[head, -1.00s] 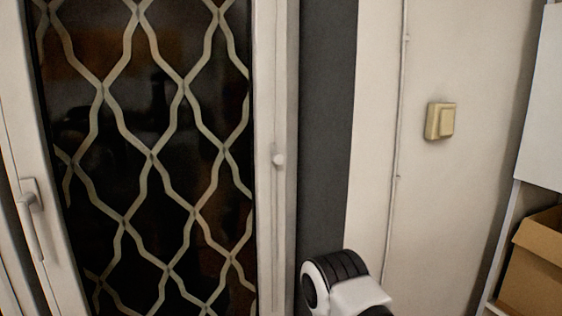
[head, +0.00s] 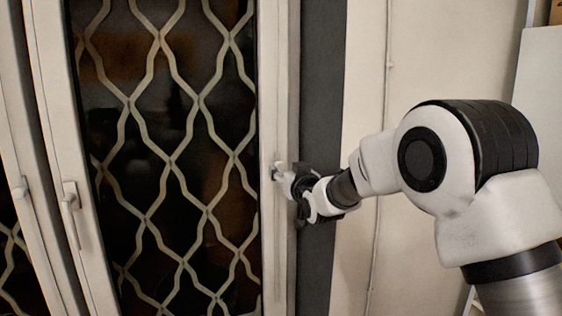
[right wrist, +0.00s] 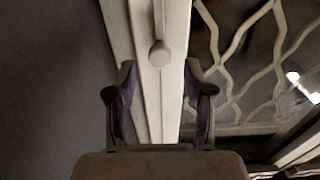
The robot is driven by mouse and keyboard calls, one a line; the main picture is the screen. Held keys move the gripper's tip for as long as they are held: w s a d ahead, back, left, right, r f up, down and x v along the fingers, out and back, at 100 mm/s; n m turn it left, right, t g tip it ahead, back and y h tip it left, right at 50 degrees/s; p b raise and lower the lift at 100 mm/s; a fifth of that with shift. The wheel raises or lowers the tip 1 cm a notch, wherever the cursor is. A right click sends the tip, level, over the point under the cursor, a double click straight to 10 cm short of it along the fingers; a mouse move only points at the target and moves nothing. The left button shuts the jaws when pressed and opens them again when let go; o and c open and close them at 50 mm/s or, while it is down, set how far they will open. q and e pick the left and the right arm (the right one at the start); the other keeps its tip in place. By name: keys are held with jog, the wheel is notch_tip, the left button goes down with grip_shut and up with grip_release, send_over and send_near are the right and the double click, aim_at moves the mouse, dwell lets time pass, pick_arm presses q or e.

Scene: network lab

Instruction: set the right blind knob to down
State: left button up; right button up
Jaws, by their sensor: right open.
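The right blind knob (right wrist: 160,54) is a small white rounded knob on the pale window frame. In the right wrist view it lies between the lines of my two fingers, a little beyond their tips. My right gripper (right wrist: 159,76) is open, with one finger on each side of the frame strip; no grip on the knob shows. In the head view my right gripper (head: 281,172) reaches in from the right to the frame's right-hand post and largely covers the knob. Whether the fingers touch the frame is unclear. My left gripper is not in view.
A dark window with a wavy lattice (head: 172,160) fills the left. A window handle (head: 70,200) and another white knob (head: 18,187) are at far left. A dark strip (head: 322,90) and pale wall lie right of the frame. A thin cable (head: 389,65) runs down the wall.

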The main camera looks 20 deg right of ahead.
aim_at(281, 167)
jog(key=w+p, duration=0.1)
jog(key=w, duration=0.2)
jog(key=shift+w+r, duration=0.1)
jog(key=shift+w, duration=0.2)
jog(key=shift+w+p, duration=0.35)
jog(key=shift+w, duration=0.1)
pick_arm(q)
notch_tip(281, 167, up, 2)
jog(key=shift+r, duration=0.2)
pick_arm(e)
grip_shut()
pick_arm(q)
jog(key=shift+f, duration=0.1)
pick_arm(e)
jog(key=shift+f, duration=0.25)
